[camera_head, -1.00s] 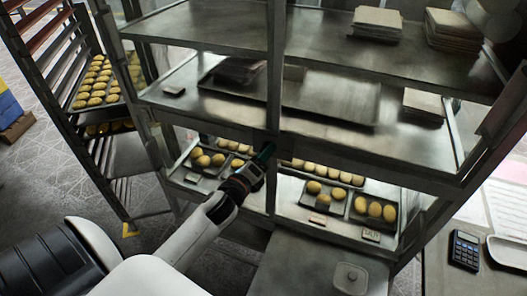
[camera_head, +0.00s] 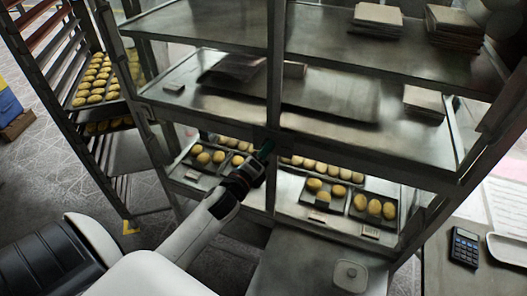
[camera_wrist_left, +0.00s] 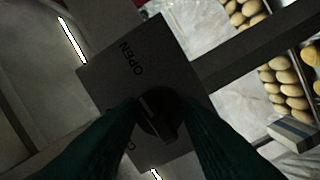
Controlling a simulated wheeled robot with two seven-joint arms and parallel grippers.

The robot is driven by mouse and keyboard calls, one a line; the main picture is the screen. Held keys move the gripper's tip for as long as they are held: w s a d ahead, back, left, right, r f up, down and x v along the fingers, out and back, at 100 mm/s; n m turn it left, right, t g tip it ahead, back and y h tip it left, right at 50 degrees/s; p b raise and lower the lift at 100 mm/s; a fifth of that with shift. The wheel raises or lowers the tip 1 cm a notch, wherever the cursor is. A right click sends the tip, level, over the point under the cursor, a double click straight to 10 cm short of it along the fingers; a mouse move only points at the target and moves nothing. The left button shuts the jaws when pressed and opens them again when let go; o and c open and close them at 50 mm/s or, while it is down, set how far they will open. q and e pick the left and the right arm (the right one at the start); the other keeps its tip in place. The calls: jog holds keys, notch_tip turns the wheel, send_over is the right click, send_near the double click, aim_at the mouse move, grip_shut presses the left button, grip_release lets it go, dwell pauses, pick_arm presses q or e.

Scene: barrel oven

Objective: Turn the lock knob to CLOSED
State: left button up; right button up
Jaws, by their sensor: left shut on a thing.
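In the left wrist view a dark square plate (camera_wrist_left: 110,72) carries the word OPEN and further lettering partly hidden by a finger. The round black lock knob (camera_wrist_left: 158,122) with a raised grip bar sits on this plate. The green fingers of my left gripper (camera_wrist_left: 158,108) are shut on the knob, one on each side. The bar lies aslant; I cannot tell exactly which mark it points to. In the head view my left gripper (camera_head: 265,149) reaches the upright post of the shelf frame, and it hides the knob. My right gripper is not in view.
A metal shelf unit (camera_head: 350,140) surrounds the post, with trays of buns (camera_head: 327,192) on its lower level. A tall rack (camera_head: 60,80) of buns stands at left. A counter with a calculator (camera_head: 465,246) is at lower right.

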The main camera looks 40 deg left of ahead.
pick_arm(q)
jog(key=shift+d+f+n+t+y, duration=0.15)
jog(key=shift+n+y, duration=0.3)
jog(key=shift+n, duration=2.7)
jog(key=shift+a+r+n+t+y, duration=0.15)
jog(key=shift+n+y, duration=0.35)
jog(key=shift+n, duration=2.6)
jog(key=shift+d+f+n+t+y, duration=0.15)
jog(key=shift+n+y, duration=0.3)
jog(key=shift+n, duration=2.7)
jog(key=o, duration=1)
jog(key=shift+c, duration=0.2)
jog(key=b+v, duration=0.2)
jog(key=v, duration=1)
jog(key=shift+b, duration=0.4)
jog(key=shift+w+f, duration=0.1)
